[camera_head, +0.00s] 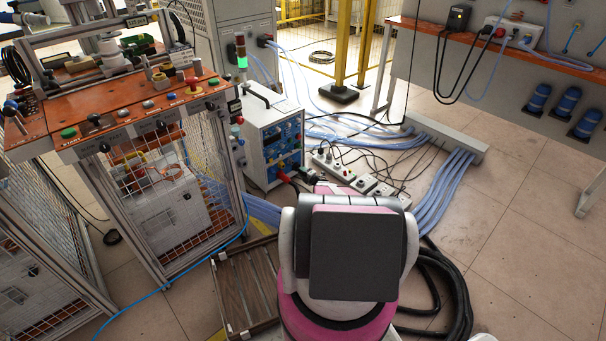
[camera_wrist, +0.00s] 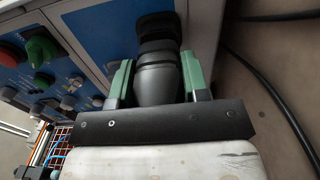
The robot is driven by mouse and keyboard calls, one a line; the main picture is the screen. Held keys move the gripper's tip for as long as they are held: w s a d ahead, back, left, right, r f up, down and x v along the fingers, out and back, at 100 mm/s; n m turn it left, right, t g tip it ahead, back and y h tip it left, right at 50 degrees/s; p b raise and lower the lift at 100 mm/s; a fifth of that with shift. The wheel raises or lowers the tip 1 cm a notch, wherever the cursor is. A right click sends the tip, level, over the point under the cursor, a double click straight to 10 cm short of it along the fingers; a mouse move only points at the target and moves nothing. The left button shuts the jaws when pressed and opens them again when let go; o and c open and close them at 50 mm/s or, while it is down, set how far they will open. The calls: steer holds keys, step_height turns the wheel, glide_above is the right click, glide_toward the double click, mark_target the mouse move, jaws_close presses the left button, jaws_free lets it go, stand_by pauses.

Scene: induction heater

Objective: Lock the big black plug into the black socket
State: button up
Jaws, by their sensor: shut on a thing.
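A big black plug (camera_wrist: 158,82) sits between the two green fingers of my gripper (camera_wrist: 156,76) in the wrist view. My gripper is shut on the plug's rounded body. The plug's far end lines up with a black ringed part (camera_wrist: 155,27), seemingly the socket, beside the blue panel. The two look touching or very close, but I cannot tell whether the plug is seated or turned. In the head view, my arm covers most of the gripper and plug, low at the right side of the white and blue heater cabinet (camera_head: 271,143).
The blue panel (camera_wrist: 85,35) has a red button (camera_wrist: 10,55) and a green knob (camera_wrist: 42,47) left of the gripper. Power strips (camera_head: 335,166) and blue cables (camera_head: 450,190) lie on the floor to the right. An orange-topped workstation (camera_head: 130,108) stands left.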

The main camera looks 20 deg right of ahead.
steer(key=shift+w+a, duration=0.2)
steer(key=shift+w, duration=0.4)
stand_by(0.5)
steer(key=shift+m, duration=0.8)
jaws_close()
steer(key=shift+w+m, duration=0.1)
steer(key=shift+m, duration=0.8)
steer(key=shift+w+m, duration=0.1)
steer(key=shift+m, duration=0.6)
steer(key=shift+a, duration=0.1)
